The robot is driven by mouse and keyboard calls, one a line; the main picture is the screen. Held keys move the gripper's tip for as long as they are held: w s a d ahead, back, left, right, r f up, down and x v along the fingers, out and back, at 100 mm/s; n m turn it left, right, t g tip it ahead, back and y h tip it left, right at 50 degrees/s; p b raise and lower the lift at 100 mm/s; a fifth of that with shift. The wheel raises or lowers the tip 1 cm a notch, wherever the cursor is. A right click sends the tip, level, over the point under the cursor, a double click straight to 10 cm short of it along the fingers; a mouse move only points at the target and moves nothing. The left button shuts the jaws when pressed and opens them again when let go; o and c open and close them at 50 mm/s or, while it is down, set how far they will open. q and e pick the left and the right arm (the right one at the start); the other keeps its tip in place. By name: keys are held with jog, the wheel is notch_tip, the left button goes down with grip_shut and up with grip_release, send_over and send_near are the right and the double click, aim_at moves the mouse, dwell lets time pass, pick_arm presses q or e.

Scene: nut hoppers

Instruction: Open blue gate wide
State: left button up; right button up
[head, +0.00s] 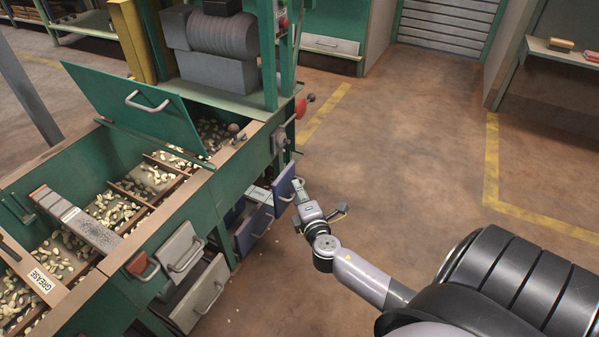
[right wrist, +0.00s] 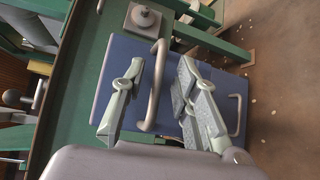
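A blue gate (head: 284,190) with a bar handle stands at the right end of the green hopper bench. A second blue gate (head: 254,230), also with a handle, sits below and to its left. My right gripper (head: 296,190) is at the first gate's front. In the right wrist view a blue gate panel (right wrist: 118,65) fills the middle, and its grey bar handle (right wrist: 154,88) lies between the fingers of my right gripper (right wrist: 158,92). The fingers are apart, with visible gaps to the handle. Another handle (right wrist: 238,115) shows at the right. My left gripper is not in view.
Grey gates (head: 181,250) sit farther left on the bench front, one hanging out low. A green lid (head: 130,105) stands raised over nut-filled bins. A red knob (head: 301,108) sticks out above the blue gates. The floor (head: 420,140) to the right is clear.

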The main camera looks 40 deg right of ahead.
jog(key=v, duration=1.2)
jog(key=shift+s+f, duration=0.1)
